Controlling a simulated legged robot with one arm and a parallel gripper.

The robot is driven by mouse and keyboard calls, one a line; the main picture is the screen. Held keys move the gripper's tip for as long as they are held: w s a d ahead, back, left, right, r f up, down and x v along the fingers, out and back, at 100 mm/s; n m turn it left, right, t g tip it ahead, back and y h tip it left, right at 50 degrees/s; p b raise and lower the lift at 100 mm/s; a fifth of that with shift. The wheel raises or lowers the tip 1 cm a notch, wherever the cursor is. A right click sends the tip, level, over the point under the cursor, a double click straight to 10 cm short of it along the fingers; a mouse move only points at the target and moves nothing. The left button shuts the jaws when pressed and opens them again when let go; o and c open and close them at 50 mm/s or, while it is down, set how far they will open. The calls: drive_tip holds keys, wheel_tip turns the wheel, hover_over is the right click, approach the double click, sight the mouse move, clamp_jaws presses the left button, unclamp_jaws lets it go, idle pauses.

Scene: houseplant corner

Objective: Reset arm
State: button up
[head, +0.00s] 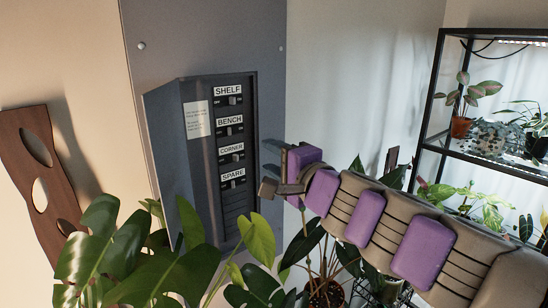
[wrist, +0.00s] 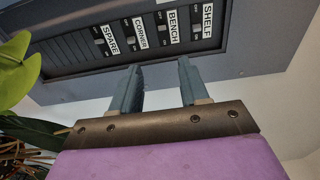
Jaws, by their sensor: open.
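My arm (head: 425,249), with purple pads, reaches from the lower right of the head view toward the grey switch box. My gripper (head: 268,156) is just right of the box's front in that view. In the wrist view the two blue-grey fingers of my gripper (wrist: 160,66) stand apart with nothing between them. They point at the lower edge of the switch panel (wrist: 70,50). I cannot tell whether they touch it.
The switch box (head: 166,140) has switches labelled SHELF, BENCH, CORNER and SPARE and is fixed to a grey board (head: 215,35). Leafy plants (head: 125,255) crowd below it. A black shelf rack (head: 432,95) with potted plants stands at right. A brown wooden panel (head: 28,145) hangs at left.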

idle(0.3)
drive_tip(key=s+a+f+n+g+y, duration=0.2)
drive_tip(key=s+a+n+g+y, duration=0.15)
drive_tip(key=s+a+n, duration=0.45)
drive_tip(key=s+a+f+n+g+h, duration=0.2)
drive_tip(key=s+f+n+g, duration=0.25)
drive_tip(key=s+f, duration=0.4)
drive_tip(key=s+d+f+n+g+h, duration=0.1)
drive_tip(key=s+d+f+g+h, duration=0.2)
drive_tip(key=f, duration=0.4)
drive_tip(key=s+d+f+g+h, duration=0.2)
drive_tip(key=s+d+f, duration=0.2)
drive_tip(key=f, duration=0.4)
drive_tip(key=s+d+f+m+g+h, duration=0.1)
drive_tip(key=s+d+f+g+h, duration=0.3)
drive_tip(key=s+d, duration=0.7)
drive_tip(key=d+f+h, duration=0.1)
drive_tip(key=d+f, duration=0.1)
drive_tip(key=d, duration=0.1)
drive_tip(key=shift+s+f+h, duration=0.25)
drive_tip(key=shift+f+h, duration=0.1)
drive_tip(key=shift+m, duration=0.25)
